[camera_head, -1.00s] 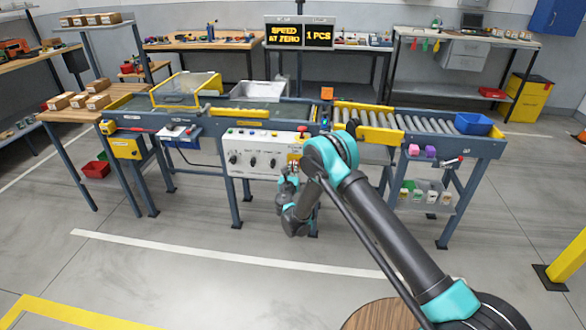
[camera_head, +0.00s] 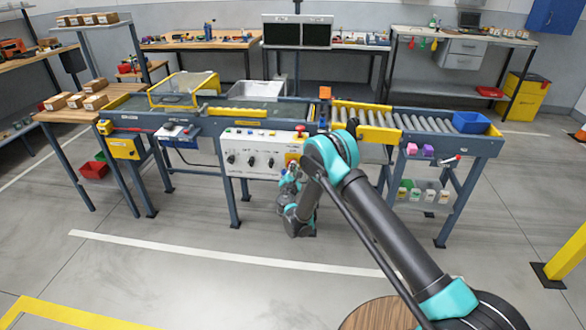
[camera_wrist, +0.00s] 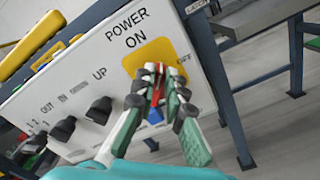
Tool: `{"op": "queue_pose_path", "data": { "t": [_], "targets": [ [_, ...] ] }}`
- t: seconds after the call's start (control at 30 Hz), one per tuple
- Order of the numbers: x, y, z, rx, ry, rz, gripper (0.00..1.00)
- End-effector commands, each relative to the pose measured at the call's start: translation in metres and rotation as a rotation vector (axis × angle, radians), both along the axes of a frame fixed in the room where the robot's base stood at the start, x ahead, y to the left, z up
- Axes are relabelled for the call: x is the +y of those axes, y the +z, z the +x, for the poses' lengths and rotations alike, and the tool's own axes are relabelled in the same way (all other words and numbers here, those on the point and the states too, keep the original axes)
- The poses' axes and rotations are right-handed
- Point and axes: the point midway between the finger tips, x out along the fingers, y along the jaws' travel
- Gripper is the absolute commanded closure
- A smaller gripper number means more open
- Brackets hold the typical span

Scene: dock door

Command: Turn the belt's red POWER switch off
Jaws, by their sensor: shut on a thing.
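The white control panel (camera_head: 240,165) hangs on the front of the belt. In the wrist view its yellow plate (camera_wrist: 172,50) sits under the words POWER and ON, with another label at its right edge. The red POWER switch (camera_wrist: 150,67) shows as a narrow strip between my fingertips. My gripper (camera_wrist: 157,85) is shut on it, and the fingers hide most of it. In the head view my arm partly covers the gripper and the switch. The display (camera_head: 297,32) above the belt is dark.
Several black knobs (camera_wrist: 98,110) stand on the panel left of my gripper. A blue part (camera_wrist: 154,116) shows behind the fingers. A table leg (camera_wrist: 232,120) stands to the right. The floor in front of the belt is clear.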

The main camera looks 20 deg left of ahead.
Motion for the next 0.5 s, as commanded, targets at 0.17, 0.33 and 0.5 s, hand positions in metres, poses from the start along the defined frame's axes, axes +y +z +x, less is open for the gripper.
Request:
{"op": "queue_pose_path", "data": {
  "t": [0.17,0.33,0.5],
  "targets": [
    [-0.0028,-0.0032,-0.0005,0.039,-0.001,0.161,1.0],
    [-0.0045,-0.0059,-0.0003,0.077,-0.001,0.319,1.0],
    [-0.0057,-0.0086,-0.0001,0.114,-0.001,0.47,1.0]
  ]
}}
